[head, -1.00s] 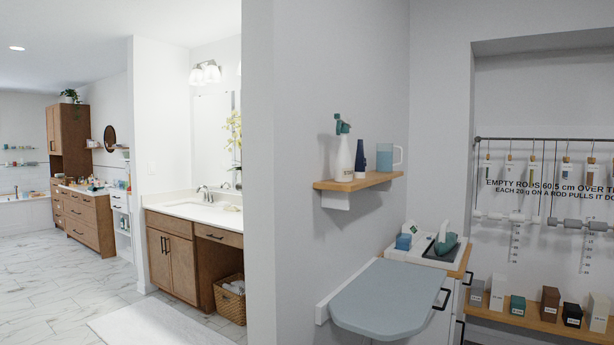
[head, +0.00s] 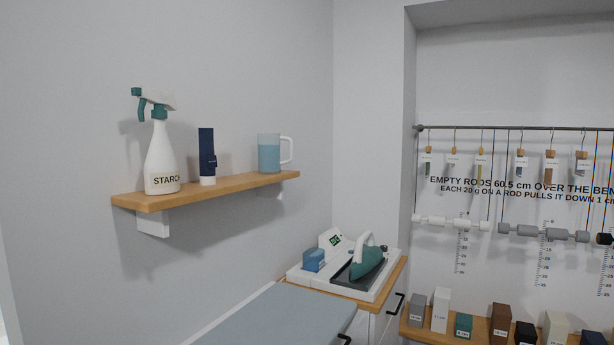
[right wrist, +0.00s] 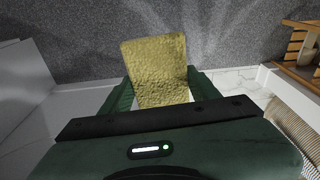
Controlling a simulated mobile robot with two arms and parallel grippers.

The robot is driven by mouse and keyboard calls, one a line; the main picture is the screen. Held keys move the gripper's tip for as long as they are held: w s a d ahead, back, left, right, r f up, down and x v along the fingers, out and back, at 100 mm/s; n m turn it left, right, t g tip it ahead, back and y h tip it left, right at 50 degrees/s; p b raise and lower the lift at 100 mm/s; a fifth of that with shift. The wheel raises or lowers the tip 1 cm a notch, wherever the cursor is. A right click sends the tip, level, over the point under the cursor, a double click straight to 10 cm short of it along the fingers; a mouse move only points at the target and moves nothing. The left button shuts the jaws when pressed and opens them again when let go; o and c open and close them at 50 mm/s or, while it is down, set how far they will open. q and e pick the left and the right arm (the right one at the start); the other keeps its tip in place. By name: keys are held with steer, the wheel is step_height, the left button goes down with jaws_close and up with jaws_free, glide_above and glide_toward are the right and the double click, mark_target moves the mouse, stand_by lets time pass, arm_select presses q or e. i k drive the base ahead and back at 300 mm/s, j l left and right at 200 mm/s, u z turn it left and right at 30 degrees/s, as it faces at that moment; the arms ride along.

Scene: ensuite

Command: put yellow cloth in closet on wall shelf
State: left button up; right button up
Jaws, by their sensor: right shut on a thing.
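The yellow cloth (right wrist: 156,68) is held in my right gripper (right wrist: 160,92), whose green fingers close on it from both sides in the right wrist view. The cloth looks flat and textured, and its far end sticks out past the fingers. The wooden wall shelf (head: 215,186) is on the grey wall in the head view. On it stand a white starch spray bottle (head: 162,160), a dark blue tube (head: 207,155) and a blue jug (head: 269,153). Neither gripper shows in the head view.
A grey-blue ironing board (head: 275,318) lies below the shelf. A green iron (head: 367,262) stands on a cabinet top behind it. A rail (head: 500,128) with hanging rods is at right, above a bench with several blocks (head: 441,309). A wicker basket (right wrist: 285,115) shows in the wrist view.

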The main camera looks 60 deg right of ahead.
mark_target(238, 178)
steer(key=k+l, duration=0.1)
steer(key=l, duration=0.45)
steer(key=k+l, duration=0.15)
steer(key=l, duration=0.4)
steer(key=k+l, duration=0.1)
steer(key=l, duration=0.45)
steer(key=k+l+z, duration=0.1)
steer(key=l, duration=0.45)
steer(key=k+l, duration=0.1)
steer(key=l, duration=0.45)
